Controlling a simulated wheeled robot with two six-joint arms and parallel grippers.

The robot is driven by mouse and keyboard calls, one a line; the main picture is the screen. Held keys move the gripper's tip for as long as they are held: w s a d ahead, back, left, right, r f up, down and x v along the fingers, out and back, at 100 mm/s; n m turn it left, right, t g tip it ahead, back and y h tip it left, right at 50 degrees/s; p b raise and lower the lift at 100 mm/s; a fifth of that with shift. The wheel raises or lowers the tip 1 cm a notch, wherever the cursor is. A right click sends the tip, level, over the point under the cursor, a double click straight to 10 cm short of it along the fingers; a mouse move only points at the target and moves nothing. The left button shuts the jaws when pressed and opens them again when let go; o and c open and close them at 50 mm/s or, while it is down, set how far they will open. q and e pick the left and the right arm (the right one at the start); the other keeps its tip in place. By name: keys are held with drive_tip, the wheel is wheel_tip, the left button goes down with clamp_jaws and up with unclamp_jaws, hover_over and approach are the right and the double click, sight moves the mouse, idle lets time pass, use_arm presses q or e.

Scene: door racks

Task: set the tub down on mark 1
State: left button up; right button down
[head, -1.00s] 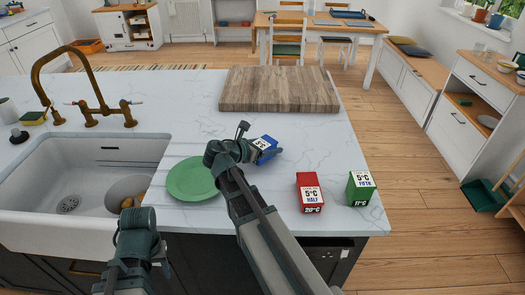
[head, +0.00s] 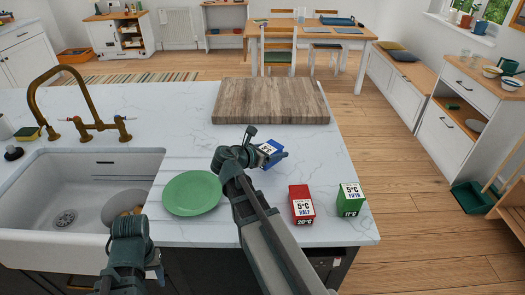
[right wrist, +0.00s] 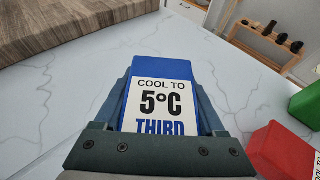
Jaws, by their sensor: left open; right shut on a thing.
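The blue tub (head: 271,152), with a white label, is between the fingers of my right gripper (head: 276,153), which is shut on it. In the right wrist view the tub (right wrist: 162,92) reads "COOL TO 5°C THIRD" and the gripper's fingers (right wrist: 160,112) press its two sides. It is over the white counter, between the wooden board and the red tub; I cannot tell if it touches the counter. My left gripper (head: 154,266) is low at the left by the sink front, open and mostly hidden by its arm. I see no mark labelled 1.
A red tub (head: 301,205) and a green tub (head: 346,200) stand at the counter's right front. A green plate (head: 192,193) lies left of my right arm. A wooden board (head: 270,101) lies behind. The sink (head: 60,190) is at the left. Bare counter (head: 310,150) lies right of the blue tub.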

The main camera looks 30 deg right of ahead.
drive_tip(key=s+d, duration=0.2)
drive_tip(key=d, duration=0.1)
drive_tip(key=s+d, duration=0.2)
drive_tip(key=d, duration=0.1)
drive_tip(key=s+d+r+p, duration=0.1)
drive_tip(key=s+d, duration=0.1)
drive_tip(key=d, duration=0.1)
drive_tip(key=shift+s+d, duration=0.2)
drive_tip(key=shift+d, duration=0.2)
drive_tip(key=shift+r, duration=0.15)
